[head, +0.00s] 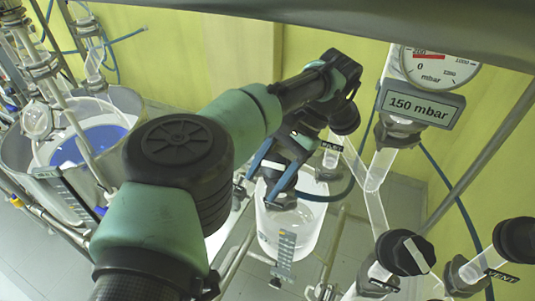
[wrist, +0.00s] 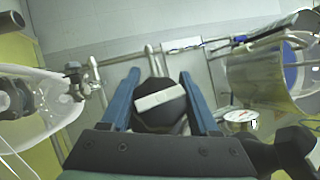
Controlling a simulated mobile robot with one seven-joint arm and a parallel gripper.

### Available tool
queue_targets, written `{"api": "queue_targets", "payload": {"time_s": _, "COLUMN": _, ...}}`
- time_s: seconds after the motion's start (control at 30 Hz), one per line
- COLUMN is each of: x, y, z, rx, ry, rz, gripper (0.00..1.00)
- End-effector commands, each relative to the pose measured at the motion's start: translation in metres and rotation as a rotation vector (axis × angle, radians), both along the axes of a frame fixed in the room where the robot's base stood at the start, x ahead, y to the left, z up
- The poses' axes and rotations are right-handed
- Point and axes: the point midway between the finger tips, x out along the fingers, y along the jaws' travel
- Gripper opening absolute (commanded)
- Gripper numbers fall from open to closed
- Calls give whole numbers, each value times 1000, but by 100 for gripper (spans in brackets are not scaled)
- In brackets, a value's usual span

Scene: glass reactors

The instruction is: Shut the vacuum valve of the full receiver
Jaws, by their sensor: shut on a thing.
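My gripper (head: 275,184) reaches down over a clear glass receiver (head: 302,232) in the middle of the head view. In the wrist view, the blue fingers of my gripper (wrist: 160,88) stand either side of a black valve knob (wrist: 172,116) and are shut on it. The knob has a pale bar (wrist: 160,97) lying nearly crosswise between the fingers, slightly tilted. No label shows on this knob, so I cannot tell which valve it is. The receiver has a scale strip (head: 285,252); its fill level is unclear.
A vacuum gauge (head: 437,68) with a "150 mbar" plate (head: 421,105) hangs at the upper right. Black knobs (head: 405,252) and a "VENT" label (head: 503,277) are at the lower right. A glass vessel with blue contents (head: 90,146) stands left. Tubes and rods crowd the space.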

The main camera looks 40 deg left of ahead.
Motion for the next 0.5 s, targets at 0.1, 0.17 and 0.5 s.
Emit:
{"api": "queue_targets", "payload": {"time_s": 0.1, "x": -2, "y": 0, "z": -5, "rx": 1, "ry": 10, "rz": -10, "gripper": 6}}
{"api": "queue_targets", "payload": {"time_s": 0.17, "x": -2, "y": 0, "z": -5, "rx": 1, "ry": 11, "rz": -13, "gripper": 6}}
{"api": "queue_targets", "payload": {"time_s": 0.5, "x": -2, "y": 0, "z": -5, "rx": 1, "ry": 9, "rz": -11, "gripper": 65}}
